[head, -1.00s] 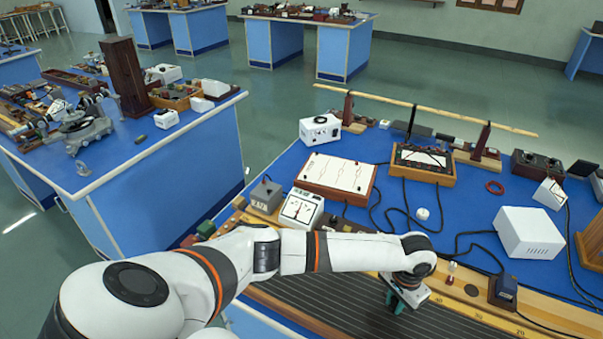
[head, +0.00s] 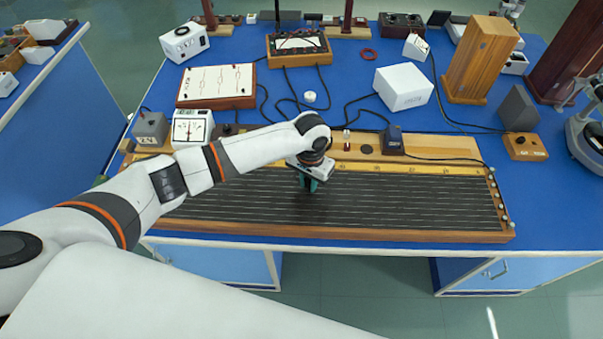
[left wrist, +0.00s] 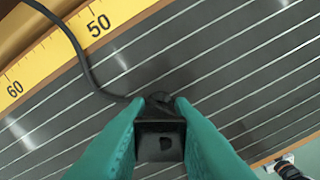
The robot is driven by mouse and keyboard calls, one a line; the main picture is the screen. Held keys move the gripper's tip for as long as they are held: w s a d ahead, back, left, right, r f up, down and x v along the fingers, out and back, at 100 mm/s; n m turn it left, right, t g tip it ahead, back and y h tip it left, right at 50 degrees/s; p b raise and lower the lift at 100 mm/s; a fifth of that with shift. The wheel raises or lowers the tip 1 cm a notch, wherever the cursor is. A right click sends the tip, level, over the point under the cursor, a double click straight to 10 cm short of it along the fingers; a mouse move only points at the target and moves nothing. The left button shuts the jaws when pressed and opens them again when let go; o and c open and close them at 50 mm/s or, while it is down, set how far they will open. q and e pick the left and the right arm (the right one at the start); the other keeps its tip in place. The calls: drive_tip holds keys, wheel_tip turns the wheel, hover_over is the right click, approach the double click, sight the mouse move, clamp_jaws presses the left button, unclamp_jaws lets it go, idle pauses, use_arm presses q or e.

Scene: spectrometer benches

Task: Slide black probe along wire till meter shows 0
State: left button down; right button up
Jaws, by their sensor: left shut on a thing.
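The wire board (head: 420,232) is a long dark panel in a wooden frame, with several parallel wires and a yellow scale along its far side. My left gripper (head: 309,184) is over the middle of the board. In the left wrist view its green fingers (left wrist: 160,103) are shut on the black probe (left wrist: 160,142), a small block with a black cable. The probe is over the wires near the scale's 50 mark; whether it touches a wire cannot be told. The white meter (head: 190,128) stands behind the board's left end; its needle looks near upright, too small to read. My right gripper is not in view.
A dark block (head: 392,140) with a cable sits at the board's far edge. Behind are a white box (head: 403,87), a white-topped circuit board (head: 217,84), a wooden box (head: 482,60) and loose black cables. The right half of the wire board is clear.

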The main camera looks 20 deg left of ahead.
use_arm(q)
drive_tip(key=shift+d, duration=0.1)
idle(0.5)
drive_tip(key=shift+f+p, duration=0.15)
drive_tip(key=shift+p, duration=0.15)
drive_tip(key=shift+s+f, duration=0.1)
drive_tip(key=shift+f, duration=0.1)
idle(2.7)
idle(0.9)
drive_tip(key=c, duration=1.6)
unclamp_jaws()
drive_tip(key=o, duration=0.4)
drive_tip(key=shift+w, duration=0.2)
drive_tip(key=shift+r, duration=0.1)
drive_tip(key=shift+r, duration=0.1)
